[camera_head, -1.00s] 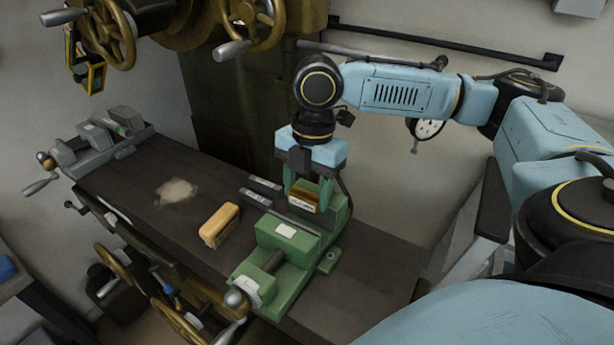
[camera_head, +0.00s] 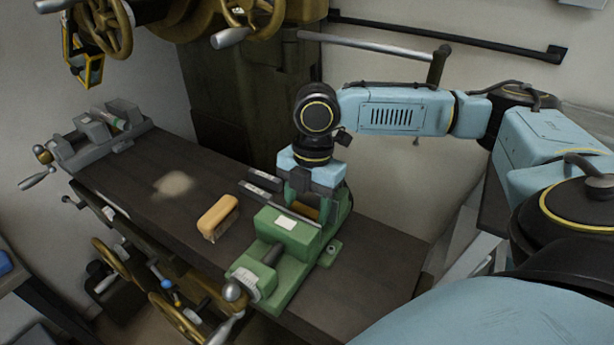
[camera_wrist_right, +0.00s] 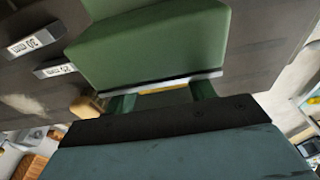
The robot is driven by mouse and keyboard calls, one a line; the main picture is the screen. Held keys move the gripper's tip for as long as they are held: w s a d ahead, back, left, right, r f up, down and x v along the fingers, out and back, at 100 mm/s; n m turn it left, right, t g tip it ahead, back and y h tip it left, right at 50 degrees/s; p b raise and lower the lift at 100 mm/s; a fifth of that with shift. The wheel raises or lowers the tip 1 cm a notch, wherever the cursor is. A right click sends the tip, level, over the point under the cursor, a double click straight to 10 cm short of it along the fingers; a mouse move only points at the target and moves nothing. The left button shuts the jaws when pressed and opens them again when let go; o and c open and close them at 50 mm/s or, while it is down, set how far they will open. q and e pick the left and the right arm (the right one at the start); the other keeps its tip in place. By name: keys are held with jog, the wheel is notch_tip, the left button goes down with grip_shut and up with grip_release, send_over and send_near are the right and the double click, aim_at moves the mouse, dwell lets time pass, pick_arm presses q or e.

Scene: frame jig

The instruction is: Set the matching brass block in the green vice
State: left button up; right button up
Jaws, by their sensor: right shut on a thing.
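The green vice (camera_head: 287,238) stands on the dark bench, with its screw and ball handle toward the front. My right gripper (camera_head: 308,208) points down into the gap between the vice's jaws. It is shut on the brass block (camera_head: 307,212), which is mostly hidden behind the fingers and the front jaw. In the right wrist view, a thin strip of the brass block (camera_wrist_right: 163,88) shows between the fingers, close against the steel-faced green jaw (camera_wrist_right: 150,45). I cannot tell whether the block rests on the vice's floor. My left gripper is not in view.
Two grey bars marked in mm, one of them here (camera_head: 262,181), lie beside the vice. A wooden-backed brush (camera_head: 218,213) lies left of it. A grey vice (camera_head: 101,138) is at the bench's far left. Bare bench (camera_head: 150,205) lies between, with a pale dusty patch.

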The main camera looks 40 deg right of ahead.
jog(key=o, duration=1)
jog(key=shift+o, duration=0.2)
notch_tip(320, 180, up, 3)
jog(key=p, duration=0.2)
jog(key=shift+p, duration=0.3)
jog(key=shift+r, duration=0.55)
notch_tip(320, 180, up, 6)
jog(key=shift+f, duration=0.1)
jog(key=shift+s, duration=0.1)
